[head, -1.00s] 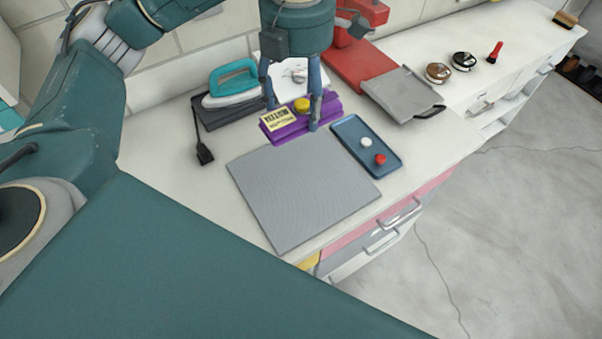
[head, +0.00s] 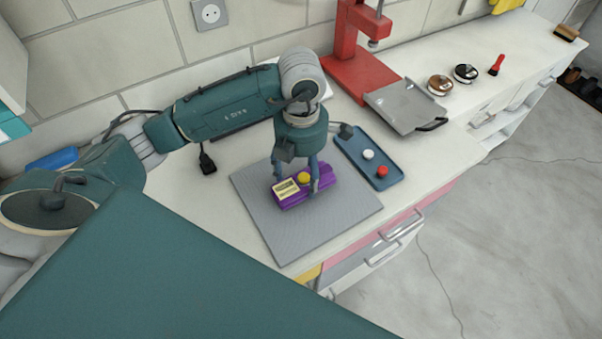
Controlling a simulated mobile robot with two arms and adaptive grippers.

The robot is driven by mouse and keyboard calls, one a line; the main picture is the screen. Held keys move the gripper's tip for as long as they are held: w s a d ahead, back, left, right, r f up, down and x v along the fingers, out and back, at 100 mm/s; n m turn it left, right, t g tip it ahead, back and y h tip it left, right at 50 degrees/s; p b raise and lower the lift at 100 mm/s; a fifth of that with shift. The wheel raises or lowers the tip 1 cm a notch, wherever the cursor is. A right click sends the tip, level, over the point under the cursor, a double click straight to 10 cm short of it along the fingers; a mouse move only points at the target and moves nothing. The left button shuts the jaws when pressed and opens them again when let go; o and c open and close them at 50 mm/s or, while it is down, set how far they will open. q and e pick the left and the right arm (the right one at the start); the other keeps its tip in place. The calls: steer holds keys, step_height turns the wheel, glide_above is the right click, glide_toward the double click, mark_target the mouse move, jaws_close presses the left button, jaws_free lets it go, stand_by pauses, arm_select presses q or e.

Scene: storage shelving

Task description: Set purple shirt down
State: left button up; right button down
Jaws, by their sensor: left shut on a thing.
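The purple shirt (head: 292,201) is folded, with a pale yellow printed label and a round yellow patch on top. It is over the grey ribbed mat (head: 262,226) on the white counter, towards the mat's far half. I cannot tell whether it touches the mat. My left gripper (head: 297,186) comes down from above and is shut on the shirt, one finger on each side of the yellow patch. My right gripper is not in view.
A blue tray (head: 353,142) with a white and a red round piece lies right of the mat. A red press (head: 358,70) and grey plate (head: 402,107) stand behind. The counter's front edge (head: 350,247) is close to the mat.

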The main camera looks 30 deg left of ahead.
arm_select(q)
steer(key=shift+f, duration=0.55)
steer(key=shift+f, duration=0.1)
steer(key=o, duration=0.8)
steer(key=shift+f, duration=0.1)
steer(key=shift+c, duration=0.2)
steer(key=o, duration=0.4)
steer(key=shift+o, duration=0.2)
steer(key=shift+r, duration=0.2)
